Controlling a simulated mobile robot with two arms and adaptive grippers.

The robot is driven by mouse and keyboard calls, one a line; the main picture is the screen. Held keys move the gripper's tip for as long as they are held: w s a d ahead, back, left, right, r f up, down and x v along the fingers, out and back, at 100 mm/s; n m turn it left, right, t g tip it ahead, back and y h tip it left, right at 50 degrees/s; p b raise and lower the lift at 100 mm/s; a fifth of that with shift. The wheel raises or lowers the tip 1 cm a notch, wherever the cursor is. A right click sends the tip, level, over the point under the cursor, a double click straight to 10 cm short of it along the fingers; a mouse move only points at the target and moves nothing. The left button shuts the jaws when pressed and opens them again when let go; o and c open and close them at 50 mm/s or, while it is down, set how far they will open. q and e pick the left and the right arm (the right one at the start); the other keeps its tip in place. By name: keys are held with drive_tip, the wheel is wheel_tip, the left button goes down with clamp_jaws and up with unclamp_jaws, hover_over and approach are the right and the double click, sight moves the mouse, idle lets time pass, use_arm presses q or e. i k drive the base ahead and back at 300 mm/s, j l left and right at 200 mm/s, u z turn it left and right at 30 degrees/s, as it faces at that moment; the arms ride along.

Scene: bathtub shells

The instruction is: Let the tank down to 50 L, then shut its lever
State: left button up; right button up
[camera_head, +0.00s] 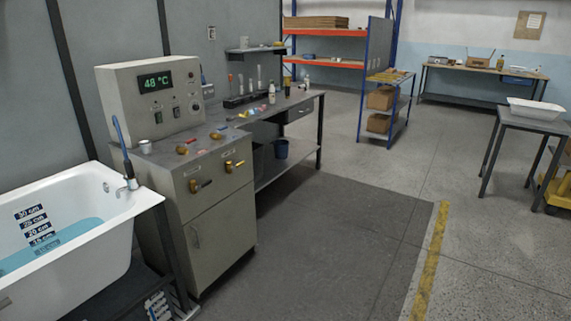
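A white tub (130,205) at the left holds blue water (72,238). Dark depth labels (33,217) on its inner wall read in cm, from 30 at the top; the lowest sits close to the water surface. No litre reading is visible. A grey cabinet (222,220) beside the tub carries brass valves. One on its front has a dark lever (203,185), and one has a yellow lever (237,164). Two more valves, one with a red handle (189,142), are on top. I cannot tell which lever serves the tub. Neither gripper is in view.
A control box (152,95) on the cabinet reads 48 °C. A blue hose (121,138) stands at the tub's rim. A workbench (290,103) with bottles adjoins the cabinet. Dark floor matting (330,225) in front is clear. A side table (530,122) holds a white tray.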

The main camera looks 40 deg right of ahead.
sight(241, 163)
drive_tip(key=i+l+z, duration=0.3)
drive_tip(key=z, duration=0.15)
drive_tip(key=i+l+z, duration=0.1)
drive_tip(key=i+z, duration=0.35)
